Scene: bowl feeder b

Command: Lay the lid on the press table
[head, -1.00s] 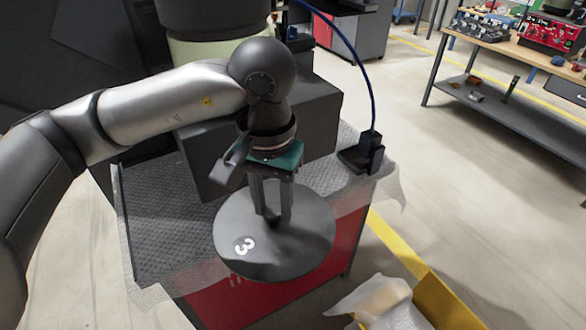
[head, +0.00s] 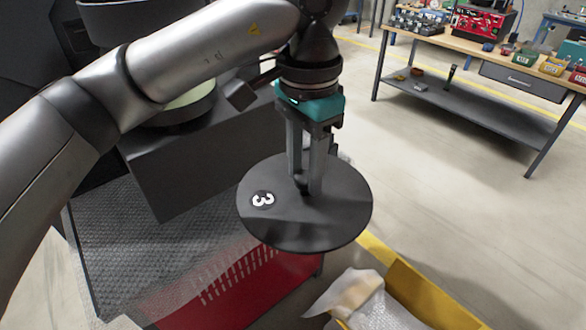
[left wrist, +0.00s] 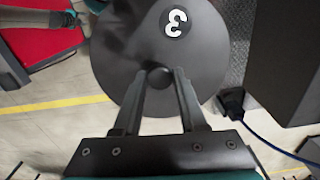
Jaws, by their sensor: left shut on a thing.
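The lid is a dark round disc (head: 340,215) with a white "3" on it. It hangs roughly level in the head view, and its top also shows in the left wrist view (left wrist: 125,35). My left gripper (head: 307,188) points down and is shut on the round knob (left wrist: 160,77) at the lid's middle. A table top with a grey textured surface (head: 120,245) lies to the lid's left, with a red slotted front below. The lid appears past its right edge. I cannot tell whether this is the press table. My right gripper is not identifiable.
A yellow box (head: 425,295) with clear wrap stands below right. A workbench (head: 480,50) with bins stands at the back right. A dark block-shaped machine (head: 175,165) stands behind the textured top. Open floor lies to the right. The left wrist view shows a blue cable (left wrist: 270,143).

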